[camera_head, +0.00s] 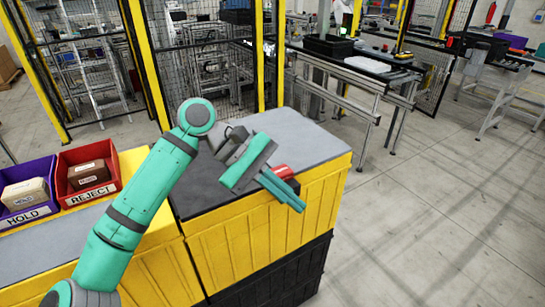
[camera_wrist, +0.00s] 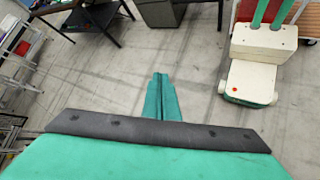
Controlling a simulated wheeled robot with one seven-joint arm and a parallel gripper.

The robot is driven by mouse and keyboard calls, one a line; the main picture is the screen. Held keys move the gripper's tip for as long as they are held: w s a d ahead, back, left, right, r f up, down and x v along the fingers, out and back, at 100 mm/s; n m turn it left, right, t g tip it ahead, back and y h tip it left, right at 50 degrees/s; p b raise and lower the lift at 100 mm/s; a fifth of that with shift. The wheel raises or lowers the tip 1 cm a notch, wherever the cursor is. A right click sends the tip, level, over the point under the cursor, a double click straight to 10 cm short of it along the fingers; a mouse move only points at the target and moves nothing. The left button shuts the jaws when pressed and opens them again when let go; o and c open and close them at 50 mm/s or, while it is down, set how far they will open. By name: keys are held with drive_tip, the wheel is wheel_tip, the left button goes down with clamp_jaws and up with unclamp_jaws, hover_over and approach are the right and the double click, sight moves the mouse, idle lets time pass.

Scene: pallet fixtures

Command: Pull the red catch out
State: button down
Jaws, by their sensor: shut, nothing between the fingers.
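A red piece (camera_head: 283,171), seemingly the catch, shows at the front right part of the top of the yellow crate (camera_head: 290,225). It is small in the head view and partly hidden behind my gripper's fingers, so I cannot tell how it is seated. My gripper (camera_head: 298,204) is shut and empty, its fingers slanting down to the right in front of the red piece, near the crate's front edge. I cannot tell whether they touch it. In the wrist view, the closed fingers (camera_wrist: 161,78) have only floor beyond them, and the red piece does not show there.
A purple HOLD bin (camera_head: 27,190) and a red REJECT bin (camera_head: 88,172), each holding a brown block, stand at the left. The yellow crate sits on a black crate (camera_head: 290,275). Yellow-framed mesh fencing (camera_head: 205,75) stands behind.

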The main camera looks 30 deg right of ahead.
drive_tip(key=w+a+r+t+y, duration=0.2)
drive_tip(key=w+a+y, duration=0.1)
drive_tip(key=a, duration=0.3)
drive_tip(key=w+a+r+t+y, duration=0.3)
drive_tip(key=w+a, duration=0.3)
drive_tip(key=shift+w+a+m+y, duration=0.2)
drive_tip(key=shift+a+m+y, duration=0.1)
drive_tip(key=shift+a, duration=0.1)
drive_tip(key=shift+d, duration=0.1)
